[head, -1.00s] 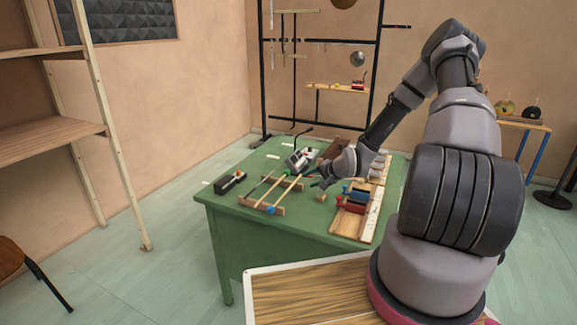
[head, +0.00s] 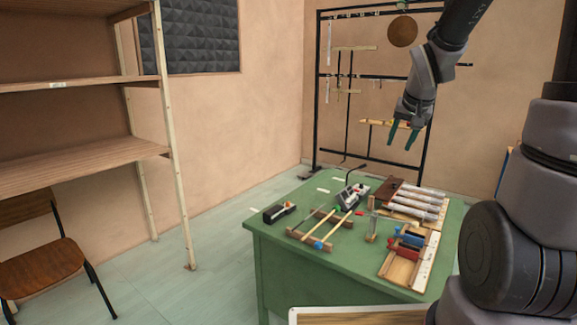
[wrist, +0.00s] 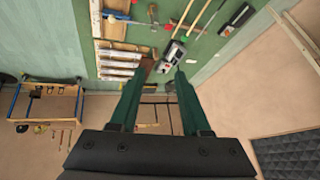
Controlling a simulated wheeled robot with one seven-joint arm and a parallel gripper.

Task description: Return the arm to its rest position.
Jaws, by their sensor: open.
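My gripper (head: 402,138) is open and empty, raised high above the back of the green table (head: 275,240), with its green fingers pointing down in the head view. In the wrist view the two fingers of my gripper (wrist: 155,95) are spread apart with nothing between them. My arm reaches up from the right side and bends down to the gripper, clear of the table.
On the table are silver tubes (head: 415,205), a wooden tray (head: 400,268), mallets on a stand (head: 318,244), a grey device (head: 350,195) and a black box (head: 278,211). A black rack (head: 316,90) stands behind. Wooden shelves (head: 90,165) and a chair (head: 45,258) are left.

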